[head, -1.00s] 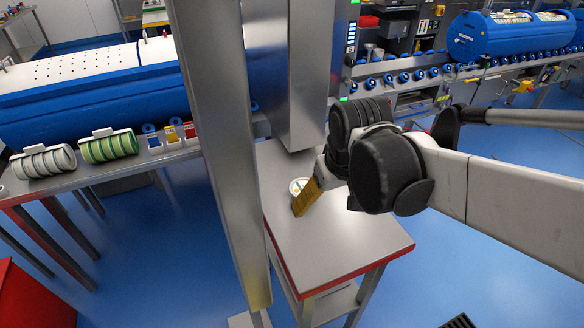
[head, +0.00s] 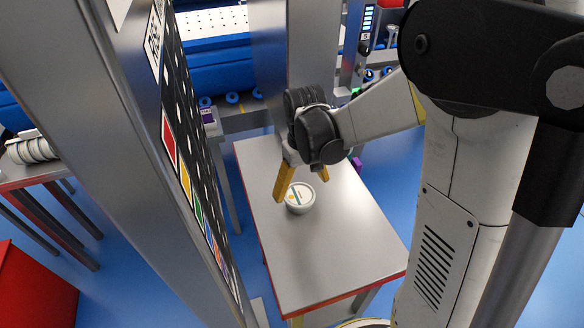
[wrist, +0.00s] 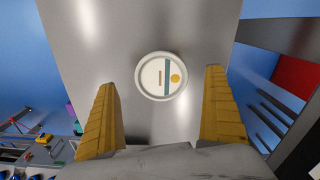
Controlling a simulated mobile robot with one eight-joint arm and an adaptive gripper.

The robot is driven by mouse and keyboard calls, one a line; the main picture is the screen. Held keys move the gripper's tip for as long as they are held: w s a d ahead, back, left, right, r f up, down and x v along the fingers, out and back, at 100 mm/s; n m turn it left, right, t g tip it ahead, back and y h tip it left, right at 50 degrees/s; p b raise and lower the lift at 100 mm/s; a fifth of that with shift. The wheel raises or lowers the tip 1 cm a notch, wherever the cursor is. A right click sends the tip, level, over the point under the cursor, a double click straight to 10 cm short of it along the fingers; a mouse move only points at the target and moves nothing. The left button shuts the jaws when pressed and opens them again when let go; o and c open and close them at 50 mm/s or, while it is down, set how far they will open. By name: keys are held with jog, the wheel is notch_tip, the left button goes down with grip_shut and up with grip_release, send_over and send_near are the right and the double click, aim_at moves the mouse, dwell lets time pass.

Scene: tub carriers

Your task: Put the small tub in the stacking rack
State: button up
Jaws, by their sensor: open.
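The small tub (head: 299,198) is a round white tub with a teal stripe and a yellow dot on its lid. It stands upright on the steel table (head: 330,258). My gripper (head: 303,188) is above and just behind it, fingers pointing down, open and empty. In the wrist view the tub (wrist: 161,76) lies ahead of and between the two yellow fingers (wrist: 163,100), with a gap on each side. I cannot tell the exact height of the fingertips over the table. I cannot pick out a stacking rack for certain in these frames.
A steel column (head: 290,60) rises at the table's back edge. A panel with coloured squares (head: 186,180) stands close at the left. The table's front half is bare.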

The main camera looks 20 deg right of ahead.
aim_at(299, 193)
jog(key=f+b, duration=0.1)
jog(key=f, duration=0.1)
jog(key=w+f+b, duration=0.1)
jog(key=f, duration=0.2)
jog(key=shift+w+a, duration=0.1)
jog(key=shift+w, duration=0.05)
jog(key=c, duration=1.4)
